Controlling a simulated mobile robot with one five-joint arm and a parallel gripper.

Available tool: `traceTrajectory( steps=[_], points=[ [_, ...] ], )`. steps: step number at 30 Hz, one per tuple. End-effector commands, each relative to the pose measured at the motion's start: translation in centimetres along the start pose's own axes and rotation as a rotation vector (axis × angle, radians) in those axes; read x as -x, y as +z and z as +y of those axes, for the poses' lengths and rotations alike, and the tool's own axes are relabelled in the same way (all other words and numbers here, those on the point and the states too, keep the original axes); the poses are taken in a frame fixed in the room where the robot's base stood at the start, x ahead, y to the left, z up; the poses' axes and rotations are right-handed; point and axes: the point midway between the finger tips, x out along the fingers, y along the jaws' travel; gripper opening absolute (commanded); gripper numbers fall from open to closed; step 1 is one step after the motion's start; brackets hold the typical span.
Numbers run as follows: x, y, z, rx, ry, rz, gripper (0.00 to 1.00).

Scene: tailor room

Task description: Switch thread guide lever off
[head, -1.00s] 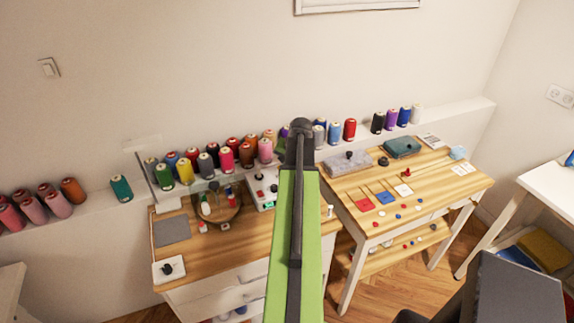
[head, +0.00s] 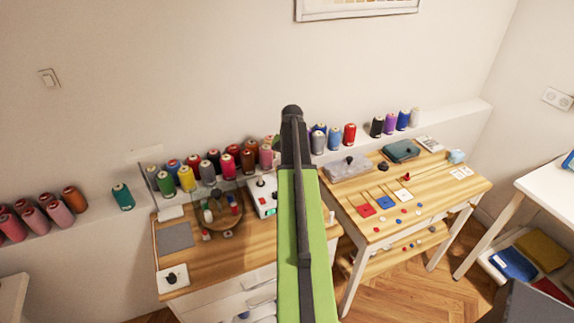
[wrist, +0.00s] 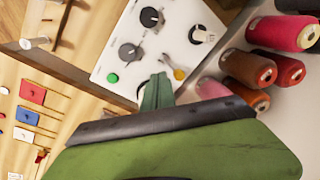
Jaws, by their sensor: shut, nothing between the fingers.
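A white control box (head: 255,208) stands at the back of the left wooden table, partly hidden behind my arm in the head view. The wrist view shows its white panel (wrist: 118,66) close up, tilted, with two dark dials (wrist: 152,18), a green button (wrist: 112,78) and a pale upright knob (wrist: 202,34). A small lever with a yellow-orange end (wrist: 178,72) sits near the panel's edge. No label shows which control is the thread guide lever. My gripper (wrist: 157,92) is shut and empty, its tip over the panel's near edge, close beside the yellow-ended lever. I cannot tell whether it touches.
Thread spools (wrist: 250,68) stand close on the right of the panel in the wrist view. A round wooden tray (head: 222,216) with small items lies left of the box. The right table (head: 440,186) holds coloured cards and buttons.

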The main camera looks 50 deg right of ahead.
Motion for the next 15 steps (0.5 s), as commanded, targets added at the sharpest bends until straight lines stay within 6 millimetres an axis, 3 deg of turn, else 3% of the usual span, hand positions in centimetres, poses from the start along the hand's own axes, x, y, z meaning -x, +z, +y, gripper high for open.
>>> traceTrajectory(
  steps=[6,15],
  points=[
    [1.25,0.12,-0.53,0.005,-0.001,0.0,0.0],
    [1.12,0.23,-0.74,0.008,-0.001,0.0,0.0]
  ],
)
